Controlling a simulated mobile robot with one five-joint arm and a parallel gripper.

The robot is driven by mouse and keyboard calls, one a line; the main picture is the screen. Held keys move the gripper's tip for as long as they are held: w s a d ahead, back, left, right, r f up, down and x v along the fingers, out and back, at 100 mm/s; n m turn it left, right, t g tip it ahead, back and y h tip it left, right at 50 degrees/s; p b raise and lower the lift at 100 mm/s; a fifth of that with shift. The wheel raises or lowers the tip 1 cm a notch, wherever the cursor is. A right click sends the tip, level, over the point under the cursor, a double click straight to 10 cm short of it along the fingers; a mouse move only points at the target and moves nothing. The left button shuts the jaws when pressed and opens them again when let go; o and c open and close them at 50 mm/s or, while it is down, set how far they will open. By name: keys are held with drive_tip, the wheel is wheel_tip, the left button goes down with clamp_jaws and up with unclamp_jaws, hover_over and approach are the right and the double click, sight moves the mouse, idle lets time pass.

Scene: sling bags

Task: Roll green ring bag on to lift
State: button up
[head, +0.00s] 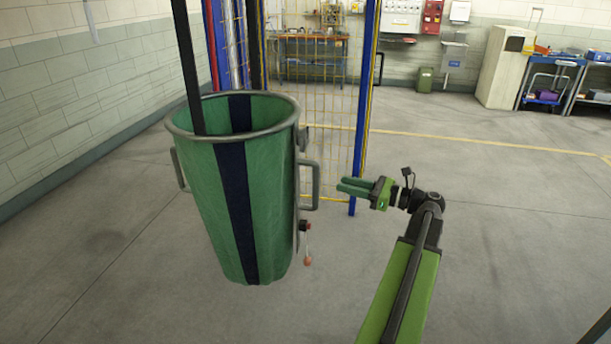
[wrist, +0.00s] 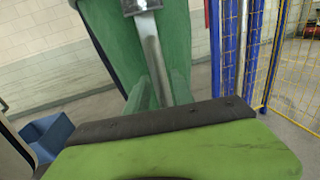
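The green ring bag (head: 205,185) is a tall tapered green bag with a dark blue stripe and a grey ring rim (head: 178,130). It is upright at the left centre of the head view. A grey handle (head: 315,188) sticks out on its right side, and another shows on its left. In the wrist view the bag (wrist: 112,40) fills the middle, with a grey metal bar (wrist: 152,55) between my two spread green fingers (wrist: 160,90).
A black post or strap (head: 187,60) runs down into the bag's mouth. A yellow mesh fence with a blue post (head: 364,110) stands behind. A red knob (head: 305,226) and an orange-tipped cord are on the bag's right side. The floor to the right is clear.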

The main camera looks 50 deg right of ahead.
drive_tip(key=x, duration=1.3)
drive_tip(key=shift+w+a, duration=0.15)
drive_tip(key=shift+w, duration=0.05)
clamp_jaws()
idle(0.6)
